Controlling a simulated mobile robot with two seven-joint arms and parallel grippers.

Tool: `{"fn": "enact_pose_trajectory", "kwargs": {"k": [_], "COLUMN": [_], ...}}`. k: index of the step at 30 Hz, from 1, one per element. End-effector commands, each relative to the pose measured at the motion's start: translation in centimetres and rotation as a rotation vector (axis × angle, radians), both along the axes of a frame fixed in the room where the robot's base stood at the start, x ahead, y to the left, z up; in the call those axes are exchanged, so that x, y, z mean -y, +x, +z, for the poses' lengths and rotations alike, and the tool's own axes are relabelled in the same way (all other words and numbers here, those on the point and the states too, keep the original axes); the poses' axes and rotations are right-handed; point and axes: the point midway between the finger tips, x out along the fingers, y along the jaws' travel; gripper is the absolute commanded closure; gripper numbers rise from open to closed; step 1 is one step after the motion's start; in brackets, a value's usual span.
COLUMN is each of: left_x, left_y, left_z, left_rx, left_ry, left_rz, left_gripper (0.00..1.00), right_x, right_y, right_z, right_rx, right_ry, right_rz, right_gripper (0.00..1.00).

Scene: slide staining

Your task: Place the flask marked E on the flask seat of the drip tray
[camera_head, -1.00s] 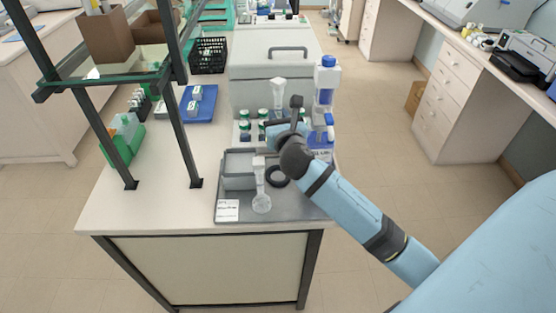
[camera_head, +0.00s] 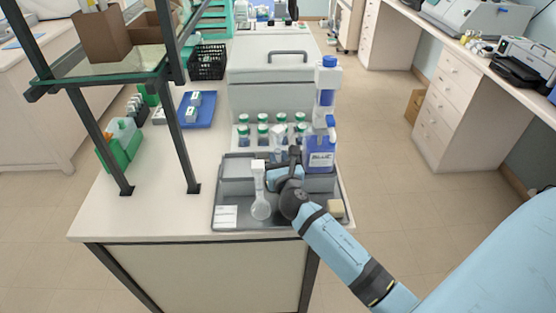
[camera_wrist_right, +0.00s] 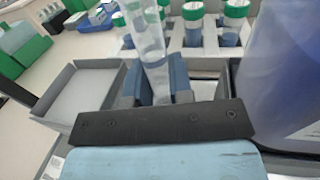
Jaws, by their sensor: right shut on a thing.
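My right gripper (camera_head: 281,170) is shut on the neck of a clear glass flask (camera_head: 280,133), low over the drip tray (camera_head: 280,222). In the right wrist view the flask's neck (camera_wrist_right: 150,48) stands between the two blue fingers (camera_wrist_right: 158,85). Its body is hidden by my gripper, and I see no letter E on it. The flask seat is hidden behind my right wrist, so I cannot tell whether the flask touches it. A second clear flask (camera_head: 261,203) stands at the front of the tray, just left of my gripper. My left gripper is not in view.
A rack of green-capped bottles (camera_head: 263,130) stands behind the tray. A tan block (camera_head: 335,208) and a white card (camera_head: 227,216) lie on the tray. A shelf frame (camera_head: 180,130) rises on the left.

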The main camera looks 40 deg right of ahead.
Motion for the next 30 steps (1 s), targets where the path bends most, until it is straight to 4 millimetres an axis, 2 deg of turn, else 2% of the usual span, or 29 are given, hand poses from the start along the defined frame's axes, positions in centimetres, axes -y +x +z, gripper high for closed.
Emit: {"fn": "enact_pose_trajectory", "kwargs": {"k": [11,12,15,22,26,30], "left_x": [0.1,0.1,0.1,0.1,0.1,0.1], "left_y": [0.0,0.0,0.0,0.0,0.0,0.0], "left_z": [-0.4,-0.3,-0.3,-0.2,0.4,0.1], "left_rx": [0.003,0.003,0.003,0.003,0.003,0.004], "left_ry": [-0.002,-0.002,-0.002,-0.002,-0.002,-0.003], "left_rz": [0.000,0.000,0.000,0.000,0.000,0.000], "left_gripper": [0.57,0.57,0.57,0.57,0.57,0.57], "right_x": [0.0,0.0,0.0,0.0,0.0,-0.8], "right_y": [0.0,0.0,0.0,0.0,0.0,-2.0], "right_z": [-0.9,-0.8,-0.8,-0.7,0.2,-0.1], "right_rx": [0.000,0.000,0.000,0.000,0.001,-0.002], "right_ry": [-0.001,-0.001,-0.001,0.000,0.001,0.000], "right_rz": [0.000,0.000,0.000,0.000,0.000,0.001], "right_gripper": [0.93,0.73,0.54,0.54,0.54,0.54]}}
